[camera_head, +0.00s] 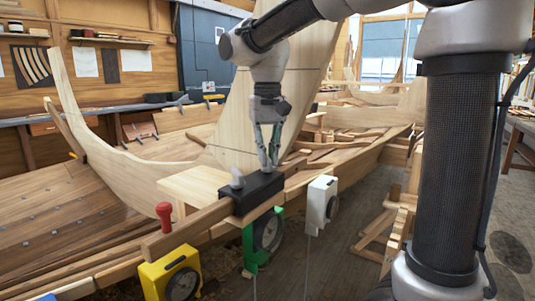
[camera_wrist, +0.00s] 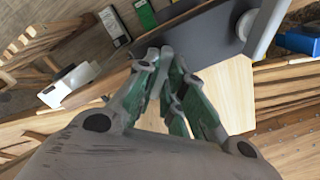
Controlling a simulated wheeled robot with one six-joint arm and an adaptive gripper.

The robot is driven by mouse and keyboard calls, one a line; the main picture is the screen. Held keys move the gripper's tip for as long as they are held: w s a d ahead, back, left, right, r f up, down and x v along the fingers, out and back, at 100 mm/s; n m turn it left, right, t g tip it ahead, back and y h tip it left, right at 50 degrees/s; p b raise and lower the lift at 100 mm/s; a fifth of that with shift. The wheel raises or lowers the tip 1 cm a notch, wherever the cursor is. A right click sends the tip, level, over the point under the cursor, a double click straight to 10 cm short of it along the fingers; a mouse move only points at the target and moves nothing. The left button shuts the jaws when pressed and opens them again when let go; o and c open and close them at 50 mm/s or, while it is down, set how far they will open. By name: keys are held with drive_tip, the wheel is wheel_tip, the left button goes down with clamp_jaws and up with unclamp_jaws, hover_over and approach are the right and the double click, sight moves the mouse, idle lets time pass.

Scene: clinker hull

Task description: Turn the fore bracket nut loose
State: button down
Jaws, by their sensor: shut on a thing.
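A black bracket block (camera_head: 262,190) sits on the hull's top plank; it also shows as a dark slab in the wrist view (camera_wrist: 200,38). A grey knob (camera_head: 237,180) stands on its left end. My gripper (camera_head: 269,160) points down at the block's right end. Its fingers (camera_wrist: 160,58) are nearly together in the wrist view. They are shut on the fore bracket nut, which they hide almost wholly. I cannot tell how far the nut is turned.
A white dial gauge (camera_head: 320,200), a green one (camera_head: 263,238) and a yellow one (camera_head: 172,274) hang along the plank's near side. A red-handled tool (camera_head: 164,216) stands left of the block. A tall wooden board (camera_head: 215,120) rises behind. Floor shows at right.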

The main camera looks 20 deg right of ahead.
sight(268, 157)
drive_tip(key=shift+n, duration=0.8)
drive_tip(key=c, duration=1.5)
unclamp_jaws()
wheel_tip(268, 157, up, 12)
